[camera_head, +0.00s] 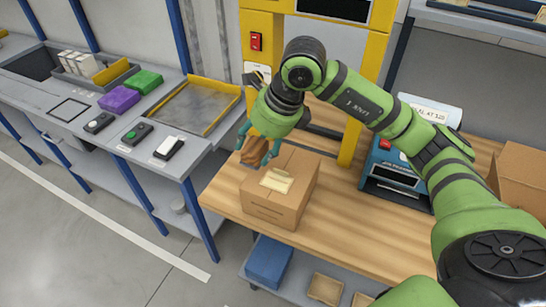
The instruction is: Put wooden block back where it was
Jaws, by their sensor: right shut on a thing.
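The wooden block (252,158) is a small brown piece held between the teal fingers of my right gripper (257,156). The fingers are shut on it and partly cover it. The gripper is just above and behind the left back edge of a cardboard box (276,208) on the wooden bench. I cannot tell whether the block touches the box. My left gripper is not in view.
The wooden bench (352,230) also carries a blue device (396,178) and another carton (522,176). The grey bench at left holds a yellow-edged tray (234,90), a black square outline (69,110), purple and green blocks, and small devices. A yellow frame stands behind.

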